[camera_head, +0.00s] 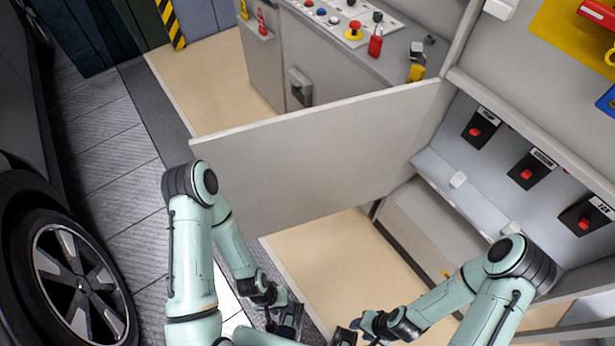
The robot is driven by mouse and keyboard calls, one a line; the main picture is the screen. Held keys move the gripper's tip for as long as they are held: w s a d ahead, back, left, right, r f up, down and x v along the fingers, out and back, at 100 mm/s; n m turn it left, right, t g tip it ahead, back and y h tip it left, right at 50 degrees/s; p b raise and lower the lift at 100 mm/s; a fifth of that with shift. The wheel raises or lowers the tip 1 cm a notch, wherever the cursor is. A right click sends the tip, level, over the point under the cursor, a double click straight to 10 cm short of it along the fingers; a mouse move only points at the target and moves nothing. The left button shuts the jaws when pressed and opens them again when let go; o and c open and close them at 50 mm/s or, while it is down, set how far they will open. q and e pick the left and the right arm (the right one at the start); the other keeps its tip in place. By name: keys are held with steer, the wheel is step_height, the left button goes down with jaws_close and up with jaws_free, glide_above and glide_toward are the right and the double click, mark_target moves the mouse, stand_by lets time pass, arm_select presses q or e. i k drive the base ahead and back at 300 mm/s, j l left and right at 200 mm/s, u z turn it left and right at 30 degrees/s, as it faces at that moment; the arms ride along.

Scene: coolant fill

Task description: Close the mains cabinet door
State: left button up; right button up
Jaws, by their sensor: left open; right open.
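The mains cabinet door (310,155) is a plain grey panel standing wide open. Its right edge meets the cabinet and its free edge points left. The open mains cabinet (485,165) is on the right, with black switch units bearing red handles inside. My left gripper (290,324) is open at the bottom of the view, below the door in the picture and apart from it. My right gripper (352,332) is open close to its right, also apart from the door. Both gripper tips are small and partly cut off by the lower edge.
A console (345,30) with buttons, a red padlock tag and a yellow padlock stands behind the door. A car wheel (80,285) is at the lower left. Tan floor (350,260) below the door and grey tiled floor (110,150) at left are clear.

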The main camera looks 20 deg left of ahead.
mark_target(282, 172)
steer(key=j+z, duration=0.2)
steer(key=j, duration=0.15)
steer(key=k+j+z, duration=0.2)
steer(key=j+z, duration=0.25)
steer(key=j, duration=0.2)
steer(key=j+z, duration=0.25)
steer(key=j, duration=0.2)
steer(key=k+j+z, duration=0.25)
steer(key=j, duration=0.2)
steer(key=i+j+z, duration=0.1)
steer(key=j+z, duration=0.3)
steer(key=j, duration=0.3)
steer(key=j+z, duration=0.35)
steer(key=j, duration=0.3)
steer(key=k+j+z, duration=0.1)
steer(key=j+z, duration=0.3)
steer(key=j, duration=0.25)
steer(key=k, duration=0.25)
steer(key=j+z, duration=0.35)
steer(key=j, duration=0.95)
steer(key=k, duration=0.05)
